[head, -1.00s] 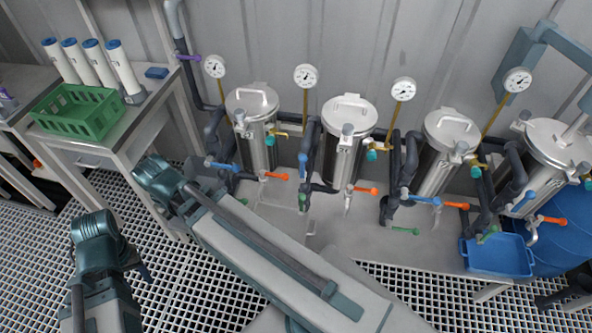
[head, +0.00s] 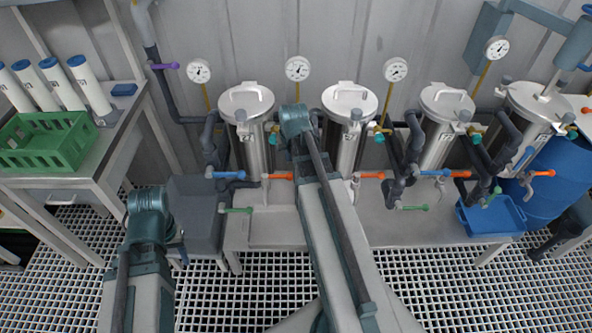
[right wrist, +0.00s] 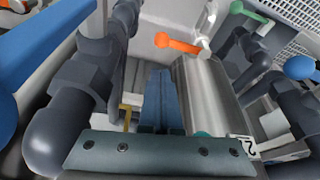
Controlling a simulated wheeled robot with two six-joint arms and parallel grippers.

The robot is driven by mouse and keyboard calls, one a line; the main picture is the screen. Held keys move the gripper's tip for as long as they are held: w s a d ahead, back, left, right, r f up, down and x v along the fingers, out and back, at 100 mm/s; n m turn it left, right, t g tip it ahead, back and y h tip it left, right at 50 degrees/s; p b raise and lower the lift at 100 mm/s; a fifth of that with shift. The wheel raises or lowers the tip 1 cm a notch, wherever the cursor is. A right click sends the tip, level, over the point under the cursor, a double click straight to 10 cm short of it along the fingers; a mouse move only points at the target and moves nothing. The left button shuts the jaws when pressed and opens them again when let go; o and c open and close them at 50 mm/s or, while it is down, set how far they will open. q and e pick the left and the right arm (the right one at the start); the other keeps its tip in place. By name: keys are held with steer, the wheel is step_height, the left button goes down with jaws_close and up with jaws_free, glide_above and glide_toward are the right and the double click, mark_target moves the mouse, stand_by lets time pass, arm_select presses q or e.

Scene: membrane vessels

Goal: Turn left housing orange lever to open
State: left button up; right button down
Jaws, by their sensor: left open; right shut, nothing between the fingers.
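The left housing (head: 257,150) is an upright steel vessel with a handled lid. Its orange lever (head: 279,176) sits low in front, pointing right, with a blue lever (head: 228,174) to its left. My right arm crosses the head view just right of that lever and hides its own gripper there. In the right wrist view my right gripper (right wrist: 160,98) is shut and empty, beside a steel vessel labelled 2. An orange lever (right wrist: 177,43) lies beyond its fingertips, apart from them. My left gripper (head: 181,248) is mostly hidden behind its arm, low on the left, far from the levers.
More steel housings (head: 345,140) stand to the right, with gauges, dark pipes and several coloured levers. A blue bin (head: 490,222) and blue barrel (head: 560,170) are at right. A green crate (head: 45,145) stands on the left table. Grated floor lies in front.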

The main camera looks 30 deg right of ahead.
mark_target(278, 177)
steer(key=b+x, duration=0.9)
steer(key=x, duration=0.1)
steer(key=shift+b, duration=0.3)
steer(key=shift+s, duration=0.1)
steer(key=shift+s+m, duration=0.2)
steer(key=shift+m, duration=0.2)
